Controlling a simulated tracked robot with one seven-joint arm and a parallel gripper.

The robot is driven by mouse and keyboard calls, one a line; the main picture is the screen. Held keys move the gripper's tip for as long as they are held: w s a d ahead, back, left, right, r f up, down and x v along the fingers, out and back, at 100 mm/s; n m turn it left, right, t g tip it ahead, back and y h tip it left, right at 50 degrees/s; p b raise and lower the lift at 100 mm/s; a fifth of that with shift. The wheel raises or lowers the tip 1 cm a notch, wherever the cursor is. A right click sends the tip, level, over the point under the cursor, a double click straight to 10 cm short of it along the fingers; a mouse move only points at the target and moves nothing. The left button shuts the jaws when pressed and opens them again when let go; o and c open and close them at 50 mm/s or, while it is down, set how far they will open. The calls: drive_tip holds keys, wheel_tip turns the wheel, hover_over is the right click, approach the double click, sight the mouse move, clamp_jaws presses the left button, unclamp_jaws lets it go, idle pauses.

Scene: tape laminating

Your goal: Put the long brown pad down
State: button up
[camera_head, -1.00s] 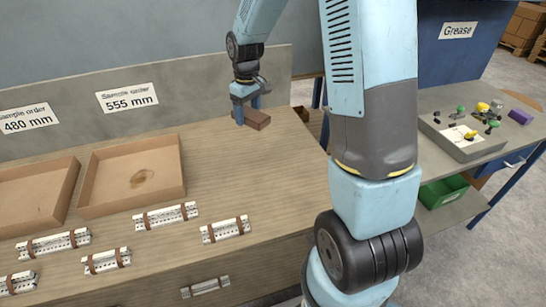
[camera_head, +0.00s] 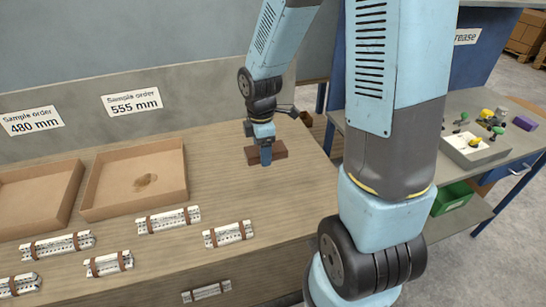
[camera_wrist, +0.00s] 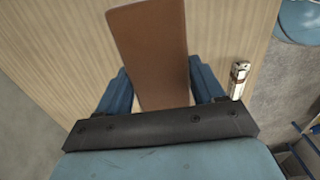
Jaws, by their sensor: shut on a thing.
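The long brown pad (camera_head: 282,151) is in my gripper (camera_head: 266,160), at the right part of the wooden table in the head view. My gripper points down and is shut on the pad. In the wrist view the pad (camera_wrist: 150,48) runs between the two blue fingers of my gripper (camera_wrist: 161,88) and reaches away from the palm. The pad is low over the table top (camera_head: 215,160); I cannot tell whether it touches it. The fingers partly cover it in the head view.
Two cardboard trays, one on the far left (camera_head: 35,202) and one beside it (camera_head: 150,192), stand along the back panel. Several strapped white bundles (camera_head: 228,234) lie along the front. The table around the pad is clear. A side bench (camera_head: 440,110) stands at the right.

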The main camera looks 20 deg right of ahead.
drive_tip(key=w+d+f, duration=0.1)
drive_tip(key=w+f, duration=0.1)
drive_tip(key=w+d+f, duration=0.1)
drive_tip(key=w+f, duration=0.1)
drive_tip(key=w, duration=0.1)
drive_tip(key=w+d+f, duration=0.1)
drive_tip(key=w+f, duration=0.1)
drive_tip(key=shift+w+d+f, duration=0.15)
drive_tip(key=shift+d+f, duration=0.1)
drive_tip(key=shift+d, duration=0.15)
drive_tip(key=shift+w+d+f, duration=0.3)
drive_tip(key=shift+w+f, duration=0.2)
drive_tip(key=shift+f, duration=0.2)
wheel_tip(320, 180, down, 3)
drive_tip(key=shift+w+f, duration=0.1)
drive_tip(key=shift+f, duration=0.05)
drive_tip(key=shift+s+f, duration=0.2)
drive_tip(key=shift+f, duration=0.1)
